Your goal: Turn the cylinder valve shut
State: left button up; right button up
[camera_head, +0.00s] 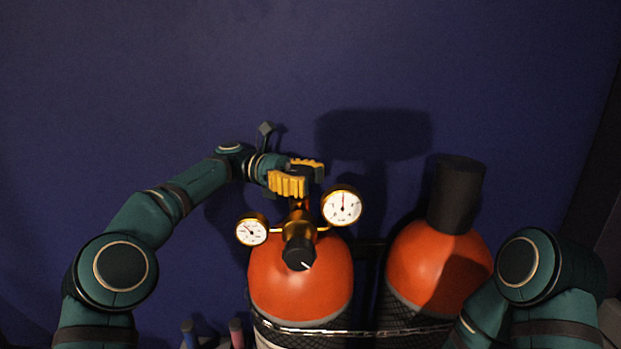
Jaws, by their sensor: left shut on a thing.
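The left orange cylinder (290,285) stands upright with a brass regulator, two round white gauges (343,206) (252,231) and a black knob (299,253) on its front. My left gripper (298,180) has yellow fingers and is over the top of this cylinder, shut on the cylinder valve. The fingers and hand hide most of the valve's handwheel. The right arm (530,290) shows at the lower right, but its gripper is out of the picture.
A second orange cylinder (421,265) with a black cap (457,195) stands to the right. A chain (350,332) runs across both cylinders. A dark blue wall (150,90) is behind. Small blue and red items (236,333) are at the bottom left of the cylinders.

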pick_arm(q)
jog(key=shift+f+m+g+y, duration=0.25)
jog(key=shift+m+g+y, duration=0.45)
jog(key=shift+g, duration=0.3)
jog(key=shift+a, duration=0.1)
jog(key=o, duration=1.3)
jog(key=shift+o, duration=0.2)
jog(key=shift+r, duration=0.1)
jog(key=shift+s+r, duration=0.1)
jog(key=shift+n+t+h, duration=0.4)
jog(key=shift+t, duration=0.2)
